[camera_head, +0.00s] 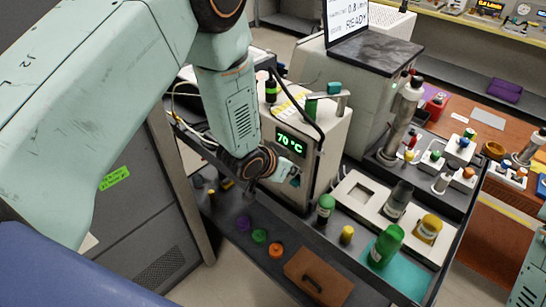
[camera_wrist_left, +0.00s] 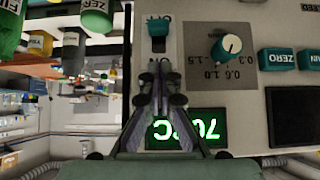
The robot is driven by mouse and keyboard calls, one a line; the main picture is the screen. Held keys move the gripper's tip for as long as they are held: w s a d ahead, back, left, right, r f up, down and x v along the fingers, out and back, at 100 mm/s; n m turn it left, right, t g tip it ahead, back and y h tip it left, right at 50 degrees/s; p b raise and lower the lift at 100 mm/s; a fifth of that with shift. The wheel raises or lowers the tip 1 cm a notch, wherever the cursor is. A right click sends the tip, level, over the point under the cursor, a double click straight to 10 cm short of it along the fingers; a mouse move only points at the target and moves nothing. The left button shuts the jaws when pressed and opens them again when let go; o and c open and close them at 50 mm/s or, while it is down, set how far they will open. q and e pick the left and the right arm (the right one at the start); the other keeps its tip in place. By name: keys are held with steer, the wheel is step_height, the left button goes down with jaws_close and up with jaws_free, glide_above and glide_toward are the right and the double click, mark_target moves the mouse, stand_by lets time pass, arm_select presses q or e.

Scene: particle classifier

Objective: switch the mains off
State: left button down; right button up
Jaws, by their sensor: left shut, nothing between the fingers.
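A white instrument (camera_head: 318,150) with a lit green "70 °C" display (camera_head: 291,142) stands on the dark bench. My left gripper (camera_head: 292,178) is at its front panel, below the display. In the left wrist view the panel appears upside down. My left gripper (camera_wrist_left: 157,75) is shut and empty there, its fingertips over the panel. The fingers partly cover the display (camera_wrist_left: 187,129). I cannot tell whether they touch the panel. My right gripper is not in view.
In the left wrist view a teal knob (camera_wrist_left: 227,46) and a ZERO button (camera_wrist_left: 277,60) sit to the right of the switch. Green, purple and orange caps, a brown wooden block (camera_head: 318,279) and several bottles, including a green bottle (camera_head: 386,246), stand on the bench.

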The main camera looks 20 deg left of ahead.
arm_select(q)
steer(key=b+v, duration=0.1)
steer(key=v, duration=0.9)
steer(key=shift+w, duration=0.15)
